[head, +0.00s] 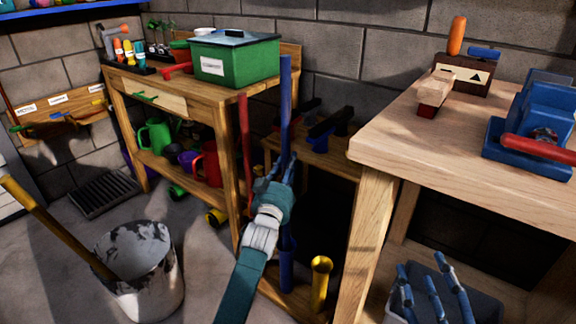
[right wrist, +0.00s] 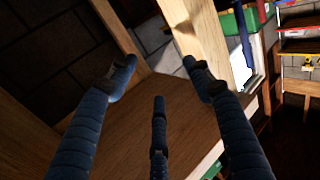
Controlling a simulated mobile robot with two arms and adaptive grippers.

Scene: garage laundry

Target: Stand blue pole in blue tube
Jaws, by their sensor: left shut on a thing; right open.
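The blue pole (head: 286,105) stands nearly upright between the wooden potting bench and the workbench. My left gripper (head: 275,172) is shut on it at about mid-height. Below the gripper, a blue upright piece (head: 287,265), which looks like the blue tube, is in line with the pole. My gripper hides the join, so I cannot tell whether the pole's lower end is inside the tube. My right gripper (head: 433,285) is open and empty at the lower right; its spread fingers also show in the right wrist view (right wrist: 160,85).
A yellow tube (head: 320,282) stands right of the blue one. A red pole (head: 245,150) stands by the potting bench (head: 185,95). The workbench (head: 420,140) is close on the right. A bucket (head: 145,270) with a yellow pole stands on the floor at left.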

